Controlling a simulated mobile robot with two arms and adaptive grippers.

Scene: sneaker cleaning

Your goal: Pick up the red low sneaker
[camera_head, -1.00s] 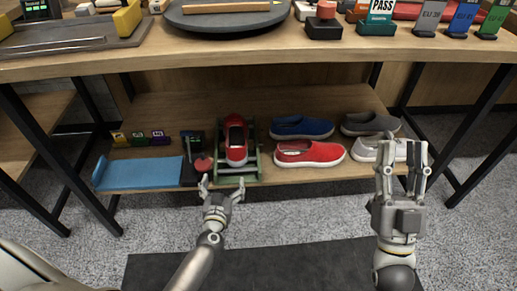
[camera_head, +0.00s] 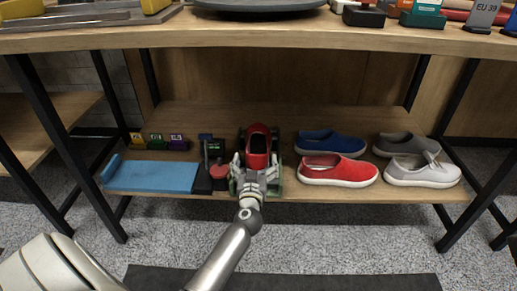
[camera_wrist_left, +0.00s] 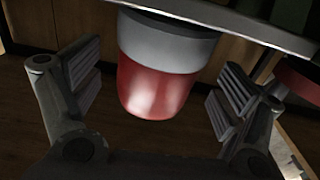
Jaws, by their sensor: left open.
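A red shoe (camera_head: 257,143) with a dark opening sits toe toward me in a green stand (camera_head: 277,181) on the lower shelf. My left gripper (camera_head: 256,164) is open at its toe end, one finger on each side. In the left wrist view the red toe (camera_wrist_left: 152,88) with its grey sole shows between the spread fingers, with gaps on both sides. A second red shoe (camera_head: 340,170), a slip-on with a white sole, stands on the shelf to the right, apart from the gripper. My right gripper is out of view.
A blue shoe (camera_head: 331,142), a dark grey shoe (camera_head: 398,144) and a light grey shoe (camera_head: 421,171) stand at the right. The upper tabletop (camera_head: 260,39) overhangs the shelf.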

